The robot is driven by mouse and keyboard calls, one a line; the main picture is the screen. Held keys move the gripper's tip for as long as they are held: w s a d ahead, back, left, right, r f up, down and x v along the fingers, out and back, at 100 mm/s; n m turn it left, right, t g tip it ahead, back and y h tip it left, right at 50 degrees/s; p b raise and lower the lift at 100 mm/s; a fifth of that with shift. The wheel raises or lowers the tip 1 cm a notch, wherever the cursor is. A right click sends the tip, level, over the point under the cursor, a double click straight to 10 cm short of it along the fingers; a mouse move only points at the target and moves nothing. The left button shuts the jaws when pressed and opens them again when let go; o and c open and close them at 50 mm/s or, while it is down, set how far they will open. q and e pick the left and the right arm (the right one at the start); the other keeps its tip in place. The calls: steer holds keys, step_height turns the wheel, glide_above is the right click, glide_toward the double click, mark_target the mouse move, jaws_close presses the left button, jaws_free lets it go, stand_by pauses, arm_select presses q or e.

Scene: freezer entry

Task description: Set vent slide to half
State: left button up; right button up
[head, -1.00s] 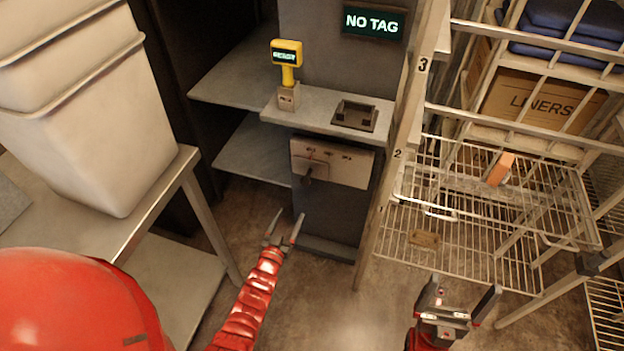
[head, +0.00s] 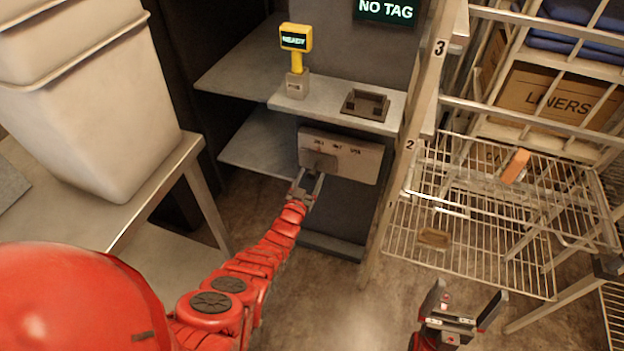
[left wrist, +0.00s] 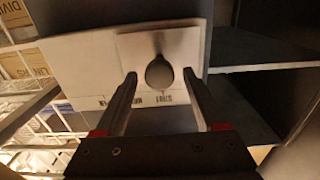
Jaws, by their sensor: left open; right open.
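The vent panel (head: 354,160) is a pale plate with small dark labels along its top, on the dark cabinet front below the counter. Its grey slide plate (head: 319,161) sits at the panel's left end. In the left wrist view a rounded knob (left wrist: 159,73) stands out from the slide plate (left wrist: 184,45). My left gripper (head: 309,178) is open in front of the slide; in the wrist view its fingers (left wrist: 160,88) lie either side of the knob with gaps, not gripping it. My right gripper (head: 465,304) is open and empty at the lower right, away from the panel.
Above the panel, a counter (head: 330,109) carries a yellow scanner (head: 296,40) reading READY and a dark tray (head: 366,104). A wire rack (head: 480,225) with an orange block (head: 515,166) stands right. White bins (head: 90,110) sit on a table at left.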

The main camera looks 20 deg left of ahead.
arm_select(q)
steer(key=shift+w+b, duration=0.35)
steer(key=shift+w, duration=0.45)
steer(key=shift+c, duration=0.2)
jaws_close()
steer(key=shift+f, duration=0.1)
stand_by(0.7)
